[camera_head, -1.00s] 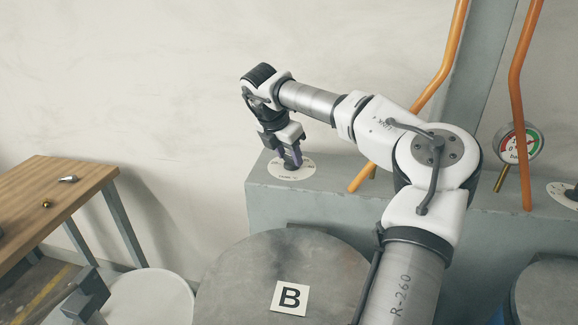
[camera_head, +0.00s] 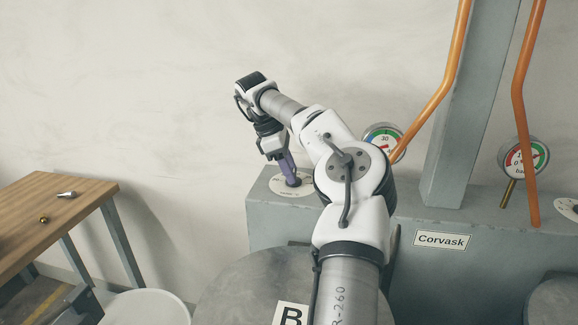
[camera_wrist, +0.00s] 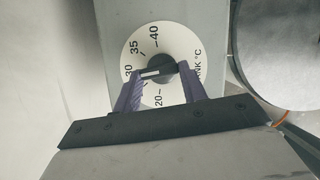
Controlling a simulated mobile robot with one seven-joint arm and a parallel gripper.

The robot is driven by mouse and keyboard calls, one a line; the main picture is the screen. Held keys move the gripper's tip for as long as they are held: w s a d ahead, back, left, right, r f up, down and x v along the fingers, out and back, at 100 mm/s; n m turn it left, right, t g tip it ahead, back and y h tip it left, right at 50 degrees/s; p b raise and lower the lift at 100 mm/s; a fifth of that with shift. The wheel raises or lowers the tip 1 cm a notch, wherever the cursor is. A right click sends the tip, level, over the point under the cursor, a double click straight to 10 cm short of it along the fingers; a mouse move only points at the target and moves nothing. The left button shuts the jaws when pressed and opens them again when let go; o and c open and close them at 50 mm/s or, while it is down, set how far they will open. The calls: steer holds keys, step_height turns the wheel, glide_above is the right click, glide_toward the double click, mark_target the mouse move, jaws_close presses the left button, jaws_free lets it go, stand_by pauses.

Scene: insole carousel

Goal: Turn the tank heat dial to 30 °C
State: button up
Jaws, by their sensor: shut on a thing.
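The tank heat dial is a dark round knob (camera_wrist: 162,66) with a white pointer line, on a white plate (camera_wrist: 150,40) marked in °C. The numbers 20, 30, 35 and 40 show in the wrist view; the 25 area is hidden by a finger. The pointer faces left, close to the 30 mark; exact alignment is hard to tell. My gripper (camera_wrist: 160,77) is shut on the knob, one purple finger on each side. In the head view my gripper (camera_head: 291,180) reaches down to the dial plate (camera_head: 275,187) on the grey cabinet's top.
Two round gauges (camera_head: 382,141) (camera_head: 524,158) and orange pipes (camera_head: 440,90) stand right of my arm. A grey post (camera_head: 460,110) rises from the cabinet (camera_head: 440,270). A wooden table (camera_head: 60,210) is at left. A tank lid (camera_head: 240,290) lies in front.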

steer(key=shift+w+r+m+g+p, duration=0.1)
steer(key=shift+m+g+p, duration=0.2)
steer(key=shift+m, duration=0.4)
steer(key=o, duration=1)
steer(key=shift+p+v, duration=3.2)
steer(key=shift+v, duration=3.65)
